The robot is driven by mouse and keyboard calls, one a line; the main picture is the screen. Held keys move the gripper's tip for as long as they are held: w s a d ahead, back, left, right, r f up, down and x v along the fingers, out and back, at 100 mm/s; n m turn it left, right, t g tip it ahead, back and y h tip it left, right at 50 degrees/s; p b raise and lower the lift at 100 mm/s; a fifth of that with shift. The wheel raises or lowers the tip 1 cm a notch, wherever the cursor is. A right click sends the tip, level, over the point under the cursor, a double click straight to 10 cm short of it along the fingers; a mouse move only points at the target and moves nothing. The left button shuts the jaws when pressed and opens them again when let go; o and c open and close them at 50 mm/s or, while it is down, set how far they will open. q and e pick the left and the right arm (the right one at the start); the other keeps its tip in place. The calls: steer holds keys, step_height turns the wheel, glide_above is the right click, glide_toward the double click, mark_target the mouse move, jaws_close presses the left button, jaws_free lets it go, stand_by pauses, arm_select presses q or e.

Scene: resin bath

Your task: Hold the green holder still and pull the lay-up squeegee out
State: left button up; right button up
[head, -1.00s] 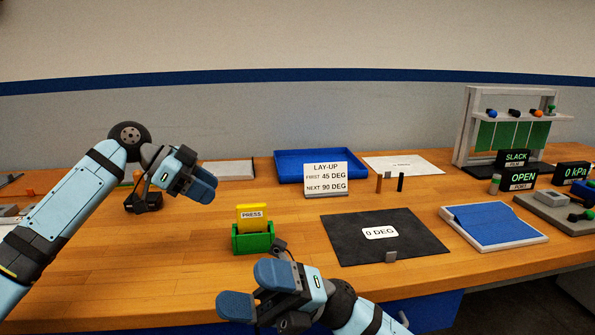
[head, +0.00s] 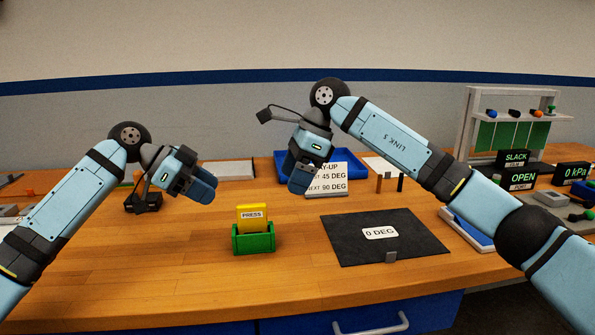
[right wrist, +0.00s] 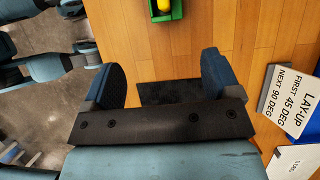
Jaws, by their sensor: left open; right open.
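The green holder (head: 254,243) stands on the wooden bench, left of the middle. The yellow squeegee (head: 252,217), labelled PRESS, stands upright in it with its upper part showing. Both also show at the top of the right wrist view, the holder as a green edge (right wrist: 176,12) around the yellow squeegee (right wrist: 163,5). My left gripper (head: 203,187) is open and empty, above the bench to the left of the holder. My right gripper (head: 298,182) is open and empty, raised to the right of the holder and above it. Its two fingers are spread in the right wrist view (right wrist: 162,82).
A black mat (head: 400,255) labelled 0 DEG lies to the right of the holder. The LAY-UP sign (head: 338,185) and a blue tray (head: 282,157) are behind my right gripper. The bench in front of the holder is clear.

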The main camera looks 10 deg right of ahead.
mark_target(253, 225)
steer(key=shift+h, duration=0.3)
steer(key=x, duration=0.8)
steer(key=w+x, duration=0.1)
steer(key=x, duration=0.4)
steer(key=shift+d+f, duration=0.15)
steer(key=shift+f, duration=0.05)
steer(key=shift+c, duration=0.2)
steer(key=c, duration=1)
